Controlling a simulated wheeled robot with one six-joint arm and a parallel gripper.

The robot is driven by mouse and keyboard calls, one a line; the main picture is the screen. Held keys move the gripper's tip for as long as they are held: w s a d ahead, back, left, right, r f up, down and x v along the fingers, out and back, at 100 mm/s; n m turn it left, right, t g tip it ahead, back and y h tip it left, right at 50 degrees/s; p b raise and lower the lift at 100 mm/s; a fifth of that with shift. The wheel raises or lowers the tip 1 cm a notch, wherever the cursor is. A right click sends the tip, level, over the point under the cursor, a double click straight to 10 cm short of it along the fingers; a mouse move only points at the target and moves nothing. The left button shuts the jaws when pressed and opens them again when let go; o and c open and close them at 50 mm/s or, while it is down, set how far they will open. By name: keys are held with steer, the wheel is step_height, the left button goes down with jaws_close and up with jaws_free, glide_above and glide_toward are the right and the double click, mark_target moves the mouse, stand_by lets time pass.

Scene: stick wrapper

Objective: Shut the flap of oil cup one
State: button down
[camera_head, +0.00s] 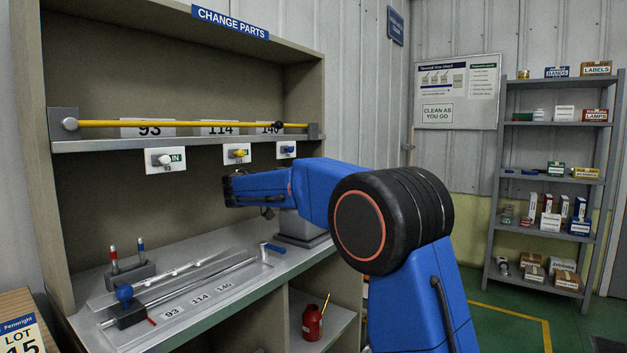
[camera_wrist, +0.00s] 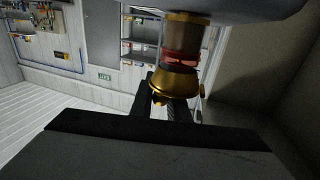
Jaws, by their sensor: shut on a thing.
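In the wrist view a brass oil cup (camera_wrist: 175,82) with a clear body and a reddish band hangs from a rounded grey part. My gripper (camera_wrist: 168,106) has its dark fingers at the cup's flared brass end, shut on it. Which part of the brass is held, and how the flap stands, I cannot make out. No number on the cup shows. In the head view my gripper (camera_head: 230,190) reaches left into the grey cabinet, in front of its back panel; the cup cannot be made out there.
Above my gripper, number plates with knobs hang under a ledge with a yellow rod (camera_head: 190,124). Below are a bench with a slide rail, a blue-knobbed block (camera_head: 125,308) and a blue lever (camera_head: 272,248). A red oil can (camera_head: 312,322) stands on the lower shelf.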

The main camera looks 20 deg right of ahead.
steer(key=c, duration=1.7)
jaws_free()
steer(key=v, duration=1.7)
steer(key=shift+a, duration=0.25)
